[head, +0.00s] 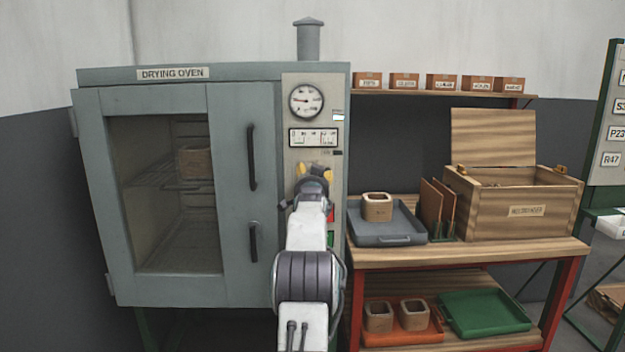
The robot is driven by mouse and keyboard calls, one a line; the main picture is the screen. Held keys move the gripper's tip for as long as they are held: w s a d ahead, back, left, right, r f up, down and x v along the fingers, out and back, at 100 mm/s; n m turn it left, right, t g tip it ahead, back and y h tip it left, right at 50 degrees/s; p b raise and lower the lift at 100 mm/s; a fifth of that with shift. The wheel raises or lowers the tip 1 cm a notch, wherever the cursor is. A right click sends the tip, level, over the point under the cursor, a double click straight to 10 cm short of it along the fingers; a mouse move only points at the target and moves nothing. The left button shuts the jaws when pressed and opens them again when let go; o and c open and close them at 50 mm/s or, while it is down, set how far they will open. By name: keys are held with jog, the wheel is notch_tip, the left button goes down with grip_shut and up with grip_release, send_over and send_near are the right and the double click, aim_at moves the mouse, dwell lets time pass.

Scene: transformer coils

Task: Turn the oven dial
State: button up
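The grey drying oven (92,76) stands at the left. Its light control panel (296,140) carries a round gauge (306,101) and a small label plate with marks (313,138) below it. My gripper (315,171) is at the panel just below that plate, with my arm reaching up from below. Yellow parts show at its tip on both sides. The oven dial cannot be made out; my gripper and wrist cover that part of the panel. Whether the gripper touches or grips anything cannot be told.
Two black handles (252,157) are on the oven front, left of my arm. At the right, a wooden bench (480,252) holds a grey tray (386,238) with a coil form (377,207) and an open wooden box (525,210). Small boxes (404,81) line the shelf above.

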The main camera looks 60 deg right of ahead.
jog(key=shift+s+a, duration=0.1)
jog(key=shift+a, duration=0.05)
jog(key=v, duration=1.1)
jog(key=shift+a, duration=0.3)
jog(key=shift+s, duration=0.1)
